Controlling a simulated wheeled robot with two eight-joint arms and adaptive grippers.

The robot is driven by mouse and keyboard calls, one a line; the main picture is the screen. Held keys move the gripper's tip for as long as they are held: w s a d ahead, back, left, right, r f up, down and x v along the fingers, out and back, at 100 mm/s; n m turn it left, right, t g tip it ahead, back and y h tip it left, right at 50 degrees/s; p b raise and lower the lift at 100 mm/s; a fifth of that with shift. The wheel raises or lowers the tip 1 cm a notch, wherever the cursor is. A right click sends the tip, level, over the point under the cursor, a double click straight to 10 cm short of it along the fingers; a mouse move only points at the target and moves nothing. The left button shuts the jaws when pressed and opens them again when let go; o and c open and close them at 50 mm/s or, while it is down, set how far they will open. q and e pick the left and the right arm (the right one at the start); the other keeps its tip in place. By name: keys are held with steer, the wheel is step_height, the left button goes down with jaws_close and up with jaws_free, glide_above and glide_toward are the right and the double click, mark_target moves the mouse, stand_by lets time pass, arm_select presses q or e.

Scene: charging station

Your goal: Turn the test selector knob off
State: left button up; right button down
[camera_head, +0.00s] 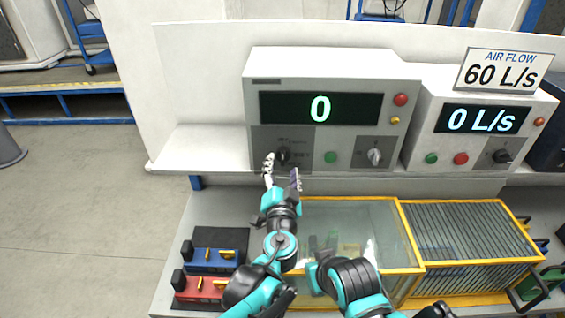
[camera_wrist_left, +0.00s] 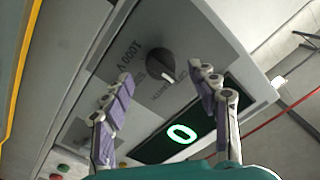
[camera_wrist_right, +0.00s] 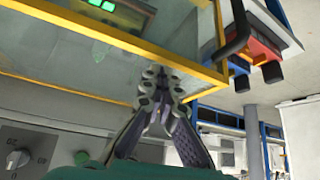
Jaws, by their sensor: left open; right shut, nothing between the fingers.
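A dark round selector knob (camera_head: 284,155) sits on the lower left panel of the grey instrument (camera_head: 335,67), whose display reads 0. In the left wrist view the knob (camera_wrist_left: 160,66) has a pale pointer mark and printed labels around it, one reading 1000V. My left gripper (camera_head: 282,169) is open in front of it, fingers spread on either side; contact with the knob does not show. The left wrist view shows its fingertips (camera_wrist_left: 163,73) with nothing between them. My right gripper (camera_wrist_right: 160,76) is shut and empty beside a yellow-edged glass box.
A second knob (camera_head: 375,156) and a green button (camera_head: 330,158) are on the same instrument. An air flow unit (camera_head: 478,121) stands to the right. The yellow-framed glass box (camera_head: 385,222) lies below the shelf, with blue and red devices (camera_head: 210,262) left of it.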

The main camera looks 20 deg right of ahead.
arm_select(q)
steer(key=v, duration=0.8)
steer(key=shift+s, duration=0.35)
steer(key=shift+a, duration=0.1)
